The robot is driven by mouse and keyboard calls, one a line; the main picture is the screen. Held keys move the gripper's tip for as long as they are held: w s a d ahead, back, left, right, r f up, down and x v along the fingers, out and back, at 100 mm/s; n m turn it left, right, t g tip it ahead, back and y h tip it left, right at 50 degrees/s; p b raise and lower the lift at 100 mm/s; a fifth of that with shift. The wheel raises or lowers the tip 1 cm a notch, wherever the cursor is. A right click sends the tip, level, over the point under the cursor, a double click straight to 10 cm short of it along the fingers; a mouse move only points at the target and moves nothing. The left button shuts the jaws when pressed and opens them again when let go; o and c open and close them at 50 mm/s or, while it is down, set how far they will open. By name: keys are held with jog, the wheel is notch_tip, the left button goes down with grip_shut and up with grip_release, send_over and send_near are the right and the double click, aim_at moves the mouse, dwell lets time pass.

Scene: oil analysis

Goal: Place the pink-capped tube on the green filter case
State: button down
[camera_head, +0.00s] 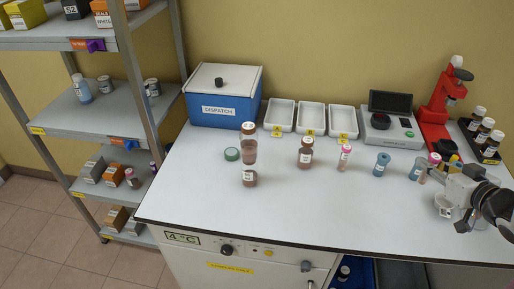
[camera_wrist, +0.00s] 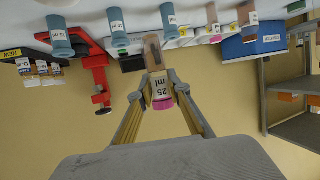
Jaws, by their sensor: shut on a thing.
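My gripper (camera_wrist: 157,88) is shut on a pink-capped tube (camera_wrist: 160,80) with a white "25 ml" label; the fingers are on either side of it near the cap. In the head view the held tube (camera_head: 424,174) is at the right of the bench, partly behind my gripper (camera_head: 432,168). I cannot tell whether its base touches the bench. A small round green case (camera_head: 232,154) lies flat on the bench at left of centre, far from my gripper, with nothing visible on top. A second pink-capped tube (camera_head: 345,157) stands mid-bench.
White trays (camera_head: 311,118), a scale (camera_head: 390,128), a red stand (camera_head: 437,105) and a blue dispatch box (camera_head: 222,105) line the back. The front bench strip is clear.

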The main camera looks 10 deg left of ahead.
jog(key=w+a+r+n+g+y, duration=0.1)
jog(key=w+a+r+n+y, duration=0.2)
jog(key=w+a, duration=0.65)
notch_tip(320, 180, up, 8)
jog(key=n+g+y, duration=0.6)
jog(key=n+g, duration=0.3)
send_over(231, 152)
jog(key=shift+w+f, duration=0.1)
jog(key=shift+f, duration=0.1)
jog(key=shift+f, duration=0.1)
notch_tip(231, 152, down, 14)
jog(key=shift+f, duration=1.9)
